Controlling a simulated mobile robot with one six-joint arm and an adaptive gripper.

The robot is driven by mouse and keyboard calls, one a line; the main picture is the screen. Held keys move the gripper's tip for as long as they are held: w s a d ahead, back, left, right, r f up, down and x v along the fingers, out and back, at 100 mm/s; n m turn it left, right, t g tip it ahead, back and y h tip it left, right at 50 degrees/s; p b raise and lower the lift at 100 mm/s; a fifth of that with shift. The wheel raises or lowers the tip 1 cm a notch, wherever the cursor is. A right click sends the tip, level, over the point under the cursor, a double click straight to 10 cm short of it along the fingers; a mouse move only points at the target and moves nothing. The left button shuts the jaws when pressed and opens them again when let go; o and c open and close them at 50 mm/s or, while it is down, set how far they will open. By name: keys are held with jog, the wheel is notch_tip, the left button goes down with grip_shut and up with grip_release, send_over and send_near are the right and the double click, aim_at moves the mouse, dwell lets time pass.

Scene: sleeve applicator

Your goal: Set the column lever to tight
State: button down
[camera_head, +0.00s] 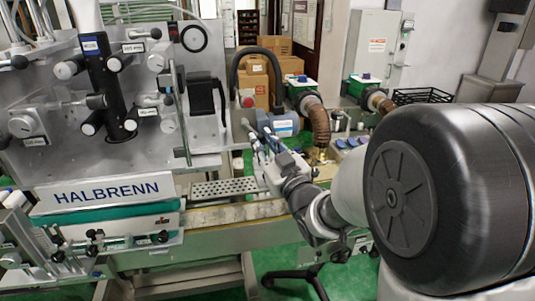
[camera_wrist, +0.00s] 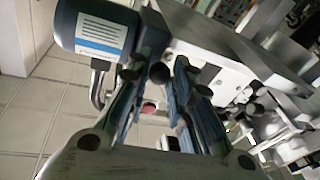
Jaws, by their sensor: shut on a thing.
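My gripper (camera_head: 265,153) is at the middle of the head view, just right of the machine and above its conveyor. In the wrist view its blue-padded fingers (camera_wrist: 162,88) point away from the camera, closed on a slim part that the fingers mostly hide. This appears to be the column lever (camera_head: 246,125), a thin rod rising up and left from the fingertips in the head view. Its base and any tight or loose marking cannot be made out. A small red-ended piece (camera_wrist: 148,107) shows between the fingers in the wrist view.
A grey-blue motor with a white label (camera_wrist: 100,33) is close to the fingers. The HALBRENN machine (camera_head: 105,190) fills the left. A curved black hose (camera_head: 262,52) and brown ribbed hoses (camera_head: 318,120) stand behind the gripper. Cardboard boxes (camera_head: 278,48) are farther back.

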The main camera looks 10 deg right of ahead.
jog(key=shift+a+f+m+t+h+b, duration=0.1)
jog(key=shift+a+m+t+h+b, duration=0.15)
jog(key=shift+m+b, duration=0.4)
jog(key=shift+a+f+m+t+h+b, duration=0.15)
jog(key=shift+a+m+b, duration=0.25)
jog(key=shift+m, duration=0.45)
jog(key=shift+d+r, duration=0.1)
jog(key=c, duration=1.8)
grip_release()
jog(key=o, duration=0.4)
jog(key=shift+w+f, duration=0.1)
jog(key=shift+f, duration=0.1)
jog(key=shift+o, duration=0.2)
jog(key=v, duration=0.7)
jog(key=shift+s, duration=0.25)
